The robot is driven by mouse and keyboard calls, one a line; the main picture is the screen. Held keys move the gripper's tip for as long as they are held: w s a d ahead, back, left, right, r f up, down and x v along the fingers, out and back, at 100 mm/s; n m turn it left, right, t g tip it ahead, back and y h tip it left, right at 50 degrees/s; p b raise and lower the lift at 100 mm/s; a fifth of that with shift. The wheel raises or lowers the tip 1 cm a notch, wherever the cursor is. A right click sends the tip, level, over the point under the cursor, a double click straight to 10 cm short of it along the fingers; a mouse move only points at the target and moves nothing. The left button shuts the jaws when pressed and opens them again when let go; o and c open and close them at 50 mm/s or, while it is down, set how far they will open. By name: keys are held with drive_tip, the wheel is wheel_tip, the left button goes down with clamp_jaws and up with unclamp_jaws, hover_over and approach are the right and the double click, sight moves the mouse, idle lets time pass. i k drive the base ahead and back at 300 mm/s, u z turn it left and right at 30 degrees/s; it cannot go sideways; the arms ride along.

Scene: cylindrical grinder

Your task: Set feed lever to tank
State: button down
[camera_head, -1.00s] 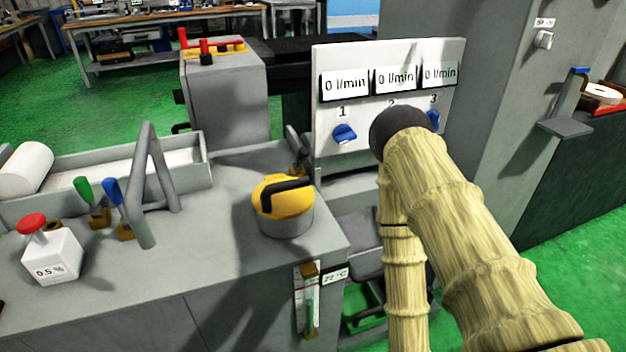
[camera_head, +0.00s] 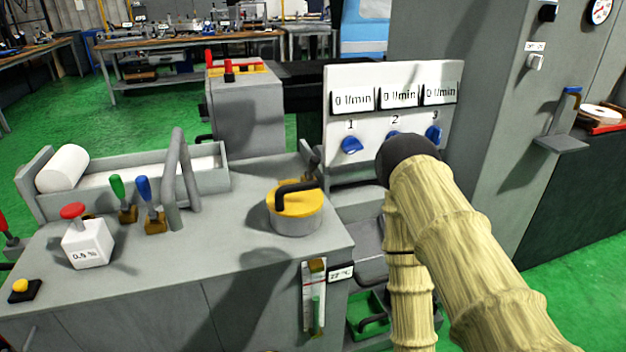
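Two small levers stand on brass-coloured bases on the grey machine top: a green lever (camera_head: 117,192) and, just right of it, a blue lever (camera_head: 146,195). Both stand roughly upright. No readable label tells which one is the feed lever. A red-handled lever (camera_head: 5,232) is cut off at the left edge. My arm, in a beige sleeve, fills the lower right and covers part of the flow panel. My gripper is not in view.
A bent grey bar (camera_head: 179,180) rises right beside the blue lever. A white box with a red button (camera_head: 87,240) stands in front. A yellow-topped round cap (camera_head: 295,206) sits to the right. The flow panel (camera_head: 352,125) with blue knobs reads 0 l/min.

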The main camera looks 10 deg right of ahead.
sight(314, 160)
drive_tip(key=u, duration=0.7)
drive_tip(key=i, duration=0.6)
drive_tip(key=z, duration=1.5)
